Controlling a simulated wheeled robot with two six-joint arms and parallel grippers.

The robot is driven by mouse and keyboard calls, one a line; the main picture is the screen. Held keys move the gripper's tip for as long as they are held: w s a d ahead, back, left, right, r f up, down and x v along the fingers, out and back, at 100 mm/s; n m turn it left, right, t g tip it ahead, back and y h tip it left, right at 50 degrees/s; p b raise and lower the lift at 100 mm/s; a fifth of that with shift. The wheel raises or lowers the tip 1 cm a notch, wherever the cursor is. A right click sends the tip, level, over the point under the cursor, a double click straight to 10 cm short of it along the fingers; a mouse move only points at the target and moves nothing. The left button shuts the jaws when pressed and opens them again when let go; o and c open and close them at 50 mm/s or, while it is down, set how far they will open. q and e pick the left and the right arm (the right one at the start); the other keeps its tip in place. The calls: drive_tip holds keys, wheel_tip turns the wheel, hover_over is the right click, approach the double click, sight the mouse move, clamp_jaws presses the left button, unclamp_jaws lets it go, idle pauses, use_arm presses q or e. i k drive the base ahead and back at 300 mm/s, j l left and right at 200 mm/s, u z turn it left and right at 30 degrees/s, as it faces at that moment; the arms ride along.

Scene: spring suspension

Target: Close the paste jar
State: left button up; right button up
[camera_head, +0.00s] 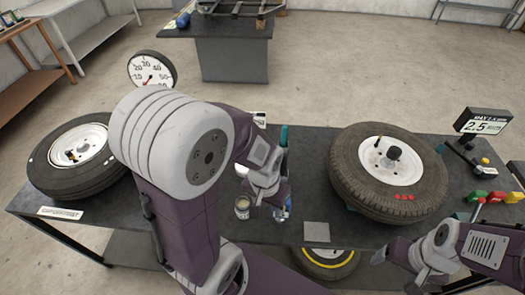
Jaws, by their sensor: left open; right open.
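The paste jar (242,207) is a small upright can near the front edge of the dark table, just left of my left gripper. A pale, yellowish round top shows on it; I cannot tell whether that is paste or a lid. My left gripper (279,207) is open, pointing down beside the jar and apart from it. A blue-and-clear item (287,206) is partly hidden behind its fingers; I cannot tell what it is. My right gripper (394,268) is open and empty at the table's front right edge. No separate lid can be made out; my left arm covers part of the table.
A tyre (66,180) lies on the left and another tyre (355,172) on the right. A grey square plate (316,232) lies on the table's front edge. Coloured blocks (495,197) and a display (486,122) are at the far right. A round gauge (152,70) stands behind.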

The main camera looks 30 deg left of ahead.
sight(243, 203)
drive_tip(key=j+u, duration=0.15)
drive_tip(key=u, duration=1.2)
